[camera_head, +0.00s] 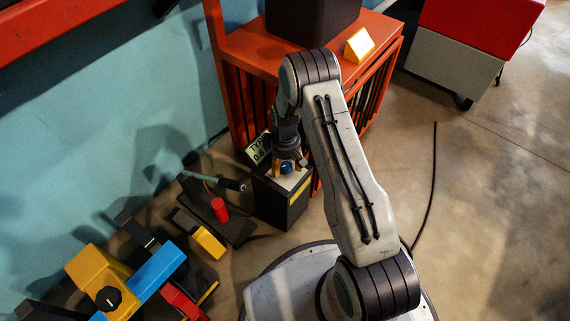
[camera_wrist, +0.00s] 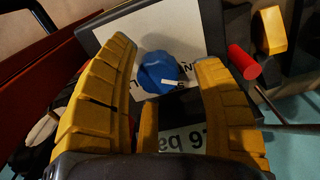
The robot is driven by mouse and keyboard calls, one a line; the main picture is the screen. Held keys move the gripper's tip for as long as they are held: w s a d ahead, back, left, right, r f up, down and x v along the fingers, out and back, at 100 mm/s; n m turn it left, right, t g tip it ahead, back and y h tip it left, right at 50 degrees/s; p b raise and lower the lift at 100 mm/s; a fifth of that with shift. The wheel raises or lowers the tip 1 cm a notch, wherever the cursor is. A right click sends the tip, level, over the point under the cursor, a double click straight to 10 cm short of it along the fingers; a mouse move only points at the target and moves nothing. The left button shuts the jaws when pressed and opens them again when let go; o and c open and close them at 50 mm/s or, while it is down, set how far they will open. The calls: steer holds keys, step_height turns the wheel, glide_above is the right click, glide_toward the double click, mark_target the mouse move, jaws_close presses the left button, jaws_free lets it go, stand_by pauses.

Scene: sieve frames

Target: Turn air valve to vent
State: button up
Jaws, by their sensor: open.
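The air valve is a blue knob (camera_wrist: 160,70) with a white pointer mark, set on a white panel (camera_wrist: 118,36) on top of a dark box. The pointer aims to the right and slightly down in the wrist view. Letters on the panel are partly hidden. In the head view the blue knob (camera_head: 286,168) sits on the dark box (camera_head: 272,203) with a yellow stripe. My gripper (camera_wrist: 163,62) is open, its yellow fingers on either side of the knob. Whether either finger touches the knob, I cannot tell. In the head view my gripper (camera_head: 290,166) points down over the box.
A pressure display (camera_head: 259,149) stands behind the box. A red cylinder (camera_head: 220,209) and a yellow block (camera_head: 208,242) are to the left. An orange slatted bench (camera_head: 243,50) stands close behind. Yellow and blue equipment (camera_head: 105,277) lies at lower left. Floor at right is mostly clear.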

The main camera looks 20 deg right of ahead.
mark_target(285, 164)
step_height(285, 164, up, 12)
stand_by(0.7)
stand_by(0.4)
